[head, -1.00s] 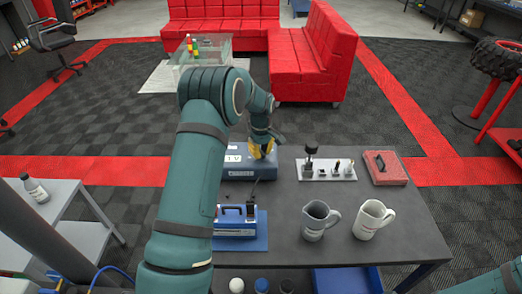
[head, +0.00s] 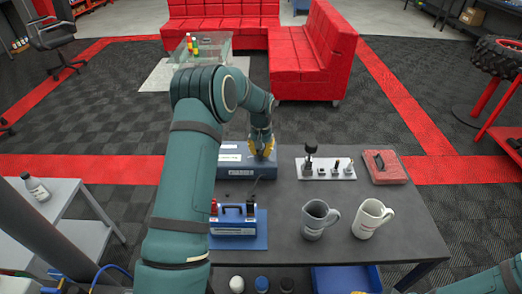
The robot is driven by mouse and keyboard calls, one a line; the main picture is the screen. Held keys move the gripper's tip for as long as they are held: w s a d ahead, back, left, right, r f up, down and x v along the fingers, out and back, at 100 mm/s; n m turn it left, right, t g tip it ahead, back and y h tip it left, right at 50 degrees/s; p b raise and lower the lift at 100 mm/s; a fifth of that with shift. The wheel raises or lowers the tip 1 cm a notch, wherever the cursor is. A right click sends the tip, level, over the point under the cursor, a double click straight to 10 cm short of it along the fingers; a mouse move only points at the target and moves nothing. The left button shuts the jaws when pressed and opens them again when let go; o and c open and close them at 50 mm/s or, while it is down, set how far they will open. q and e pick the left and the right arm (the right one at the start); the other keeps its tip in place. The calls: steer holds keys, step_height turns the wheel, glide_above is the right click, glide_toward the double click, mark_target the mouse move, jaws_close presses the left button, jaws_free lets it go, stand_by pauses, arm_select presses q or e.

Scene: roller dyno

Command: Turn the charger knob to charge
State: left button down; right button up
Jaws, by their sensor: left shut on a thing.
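The charger looks to be the blue-grey box (head: 235,170) with white labels at the back left of the dark table. My left gripper (head: 263,154), with yellow fingers, is at the right part of this box's top and front. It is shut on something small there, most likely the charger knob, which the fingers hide. The knob's setting cannot be read. A blue battery-like unit (head: 233,228) with a handle and red and black terminals stands on a blue mat in front of the box.
A white rack (head: 325,170) with small tools stands right of the charger, with a red pad (head: 385,167) beyond it. A grey jug (head: 318,220) and a white jug (head: 371,219) stand at the front right. Bare tabletop lies between them.

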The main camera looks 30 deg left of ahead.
mark_target(261, 151)
arm_select(q)
steer(key=shift+s+f+m, duration=0.1)
steer(key=shift+m, duration=0.5)
steer(key=c, duration=1)
jaws_free()
steer(key=shift+o, duration=0.2)
steer(key=shift+r, duration=0.5)
step_height(261, 151, up, 11)
